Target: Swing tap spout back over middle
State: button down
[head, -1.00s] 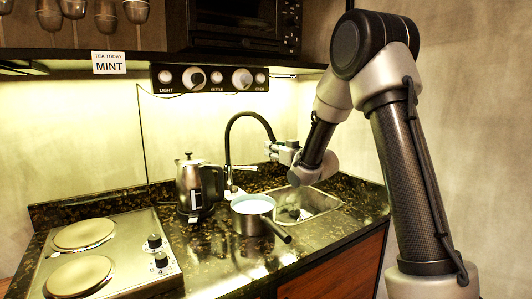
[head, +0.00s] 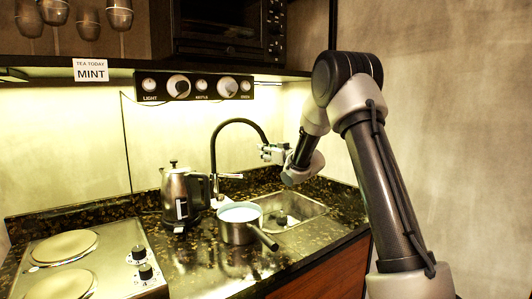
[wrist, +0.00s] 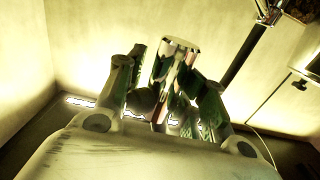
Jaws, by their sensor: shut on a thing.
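The tap has a black arched spout (head: 237,122) that rises behind the sink and curves over to the right. My gripper (head: 270,152) is at the spout's outer end, above the sink (head: 308,206). In the wrist view my gripper (wrist: 172,98) has its two fingers on either side of a shiny metal cylinder, the spout's end (wrist: 178,62), and is shut on it. The tap's base (head: 217,199) stands at the sink's back left corner.
A pot (head: 240,228) of pale liquid stands at the sink's left edge, its handle pointing front right. A steel kettle (head: 180,196) stands left of the tap. A two-plate hob (head: 100,262) is at the front left. A shelf (head: 60,64) runs above.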

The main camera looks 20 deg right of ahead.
jog(key=shift+d, duration=0.35)
jog(key=c, duration=1.1)
grip_release()
jog(key=shift+d, duration=0.1)
jog(key=shift+c, duration=0.2)
jog(key=shift+s, duration=0.1)
jog(key=v, duration=1.2)
